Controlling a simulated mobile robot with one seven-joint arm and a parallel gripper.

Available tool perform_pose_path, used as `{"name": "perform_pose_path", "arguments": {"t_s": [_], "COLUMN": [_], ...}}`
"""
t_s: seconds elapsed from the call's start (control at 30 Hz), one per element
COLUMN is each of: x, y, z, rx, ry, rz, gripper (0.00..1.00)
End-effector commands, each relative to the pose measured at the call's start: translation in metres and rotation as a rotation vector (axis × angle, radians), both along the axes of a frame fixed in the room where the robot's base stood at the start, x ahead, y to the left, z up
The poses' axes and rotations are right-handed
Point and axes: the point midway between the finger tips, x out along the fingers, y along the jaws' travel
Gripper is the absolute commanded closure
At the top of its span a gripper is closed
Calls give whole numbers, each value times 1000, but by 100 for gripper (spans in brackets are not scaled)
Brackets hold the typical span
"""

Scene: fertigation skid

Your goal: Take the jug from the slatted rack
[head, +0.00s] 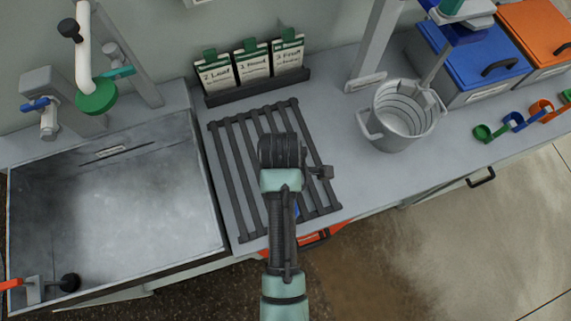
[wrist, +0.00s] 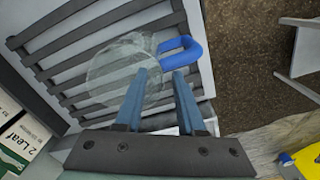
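The jug (wrist: 122,72) is clear, with a blue handle (wrist: 183,49), and stands on the slatted rack (wrist: 60,45) in the wrist view. My gripper (wrist: 160,74) is open, its two blue-grey fingers apart, with tips just short of the handle and overlapping the jug's near side in the picture. I cannot tell whether they touch it. In the head view my arm covers most of the jug, and only a bit of blue shows beside the arm over the rack (head: 240,180). The fingers are hidden there.
A sink (head: 120,200) lies left of the rack. Label cards (head: 252,65) stand behind it. A grey bucket (head: 400,118), blue-lidded bin (head: 475,60), orange-lidded bin (head: 535,35) and coloured scoops (head: 515,122) are to the right. Bench is clear between rack and bucket.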

Motion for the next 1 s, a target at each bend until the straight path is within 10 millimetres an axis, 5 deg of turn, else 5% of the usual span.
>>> {"name": "perform_pose_path", "arguments": {"t_s": [0.6, 0.87, 1.0], "x": [-1, -1, -1], "y": [4, 4, 4], "z": [-61, -64, -64], "rx": [0, 0, 0], "ry": [0, -2, -2], "rz": [-1, -1, -1], "gripper": [62, 62, 83]}}
